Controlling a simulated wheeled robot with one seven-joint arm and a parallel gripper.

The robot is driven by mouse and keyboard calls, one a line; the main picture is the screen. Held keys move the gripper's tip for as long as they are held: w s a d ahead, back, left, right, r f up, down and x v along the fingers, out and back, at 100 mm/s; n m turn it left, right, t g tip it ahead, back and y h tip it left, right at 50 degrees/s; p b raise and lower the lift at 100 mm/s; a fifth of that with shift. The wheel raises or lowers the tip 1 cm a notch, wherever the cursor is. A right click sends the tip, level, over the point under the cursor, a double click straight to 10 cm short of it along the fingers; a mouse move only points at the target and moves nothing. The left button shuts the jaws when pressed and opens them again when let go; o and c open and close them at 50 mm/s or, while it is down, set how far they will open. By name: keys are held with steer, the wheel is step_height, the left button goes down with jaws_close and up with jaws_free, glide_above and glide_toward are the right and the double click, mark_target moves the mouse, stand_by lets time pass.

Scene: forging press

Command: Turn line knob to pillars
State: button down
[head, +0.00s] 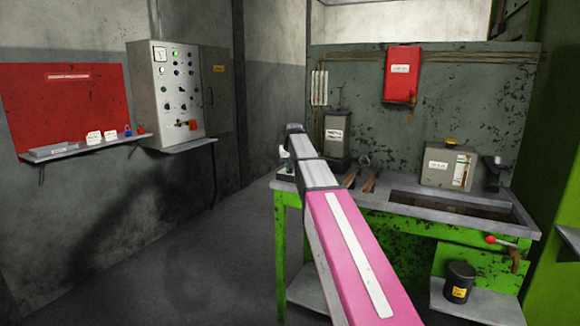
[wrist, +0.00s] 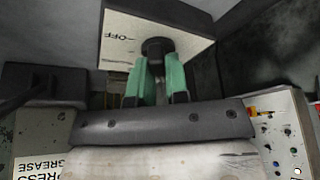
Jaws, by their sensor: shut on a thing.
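In the wrist view a black round knob (wrist: 157,48) sits on a pale-faced box (wrist: 190,22). The face carries the word OFF, seen upside down; other markings on it are cut off or hidden. My gripper (wrist: 156,66) has green fingers closed on the knob from both sides. The knob's pointer cannot be made out. In the head view my pink and grey arm reaches over the left end of the green bench (head: 385,215), and the fingers and knob are hidden or too small to tell.
A grey box labelled PRESS GREASE (wrist: 40,150) shows close by in the wrist view. Tongs (head: 369,181) and a grey box with a gauge (head: 447,166) stand on the bench. A control cabinet (head: 165,90) hangs on the left wall. The floor at left is clear.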

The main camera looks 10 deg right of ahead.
steer(key=m, duration=0.2)
steer(key=m+h, duration=0.1)
steer(key=m, duration=0.1)
steer(key=shift+a+f+g+h, duration=0.1)
steer(key=shift+g+h, duration=0.2)
steer(key=m+h, duration=0.1)
steer(key=m, duration=0.3)
steer(key=shift+w+g, duration=0.1)
steer(key=shift+g, duration=0.2)
steer(key=m+g+h, duration=0.1)
steer(key=m, duration=0.3)
steer(key=shift+w+a, duration=0.1)
steer(key=shift+m+g+h, duration=0.4)
steer(key=shift+m+g, duration=0.4)
steer(key=shift+m, duration=1.1)
steer(key=c, duration=1.1)
jaws_free()
steer(key=shift+f, duration=0.1)
